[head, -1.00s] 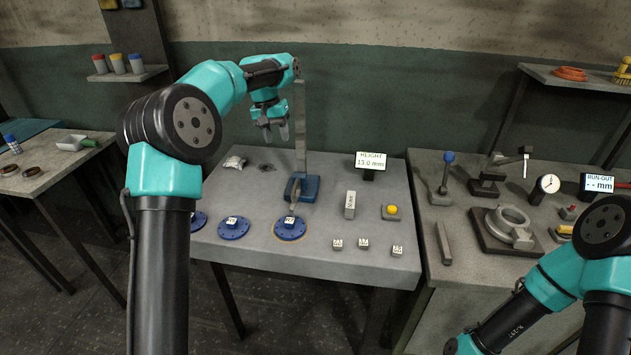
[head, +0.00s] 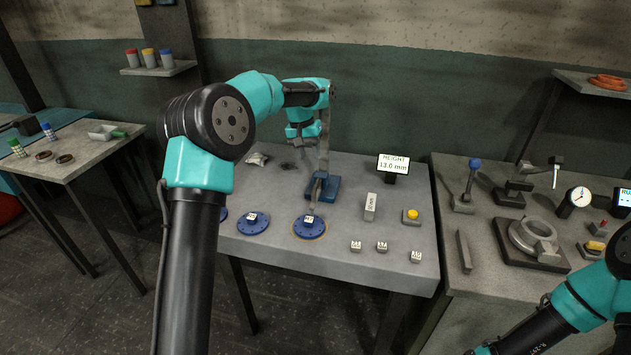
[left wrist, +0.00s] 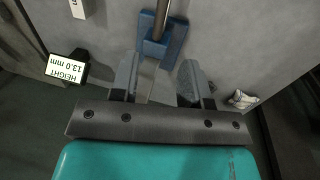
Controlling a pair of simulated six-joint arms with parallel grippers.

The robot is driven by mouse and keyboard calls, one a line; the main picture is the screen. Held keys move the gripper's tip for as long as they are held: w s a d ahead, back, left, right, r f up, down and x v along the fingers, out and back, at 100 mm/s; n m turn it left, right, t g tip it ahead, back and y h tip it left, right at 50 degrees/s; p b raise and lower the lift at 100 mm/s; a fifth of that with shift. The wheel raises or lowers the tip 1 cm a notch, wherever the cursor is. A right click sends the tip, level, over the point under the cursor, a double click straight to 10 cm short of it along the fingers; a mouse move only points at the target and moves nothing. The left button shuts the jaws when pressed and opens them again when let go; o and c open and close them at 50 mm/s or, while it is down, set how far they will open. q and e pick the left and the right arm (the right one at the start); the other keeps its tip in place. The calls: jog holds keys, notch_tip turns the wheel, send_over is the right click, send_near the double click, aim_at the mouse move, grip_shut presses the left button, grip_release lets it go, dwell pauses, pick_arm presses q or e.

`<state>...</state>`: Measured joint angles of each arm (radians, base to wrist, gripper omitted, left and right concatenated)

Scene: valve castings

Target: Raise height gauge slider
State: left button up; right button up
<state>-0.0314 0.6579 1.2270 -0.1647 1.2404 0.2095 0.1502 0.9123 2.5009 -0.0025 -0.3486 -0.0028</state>
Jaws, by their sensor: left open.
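A grey slider arm (head: 313,186) sits low in front of the column, by a blue flanged disc (head: 309,227). My left gripper (head: 305,143) is open and high beside the column. The height display (head: 393,166) reads 13.0 mm.
Another blue disc (head: 253,223) lies left of the gauge. A grey block (head: 370,207), a yellow button (head: 412,215) and small cubes (head: 382,246) lie to the right. The right bench holds a dial gauge (head: 575,200) and a ring casting (head: 533,237).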

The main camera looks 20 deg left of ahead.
aim_at(316, 183)
pick_arm(q)
jog(key=f, duration=0.3)
jog(key=d+f, duration=0.1)
jog(key=f, duration=0.3)
jog(key=d+f, duration=0.1)
jog(key=f, duration=0.2)
jog(key=shift+w+f, duration=0.15)
jog(key=shift+f, duration=0.05)
grip_shut()
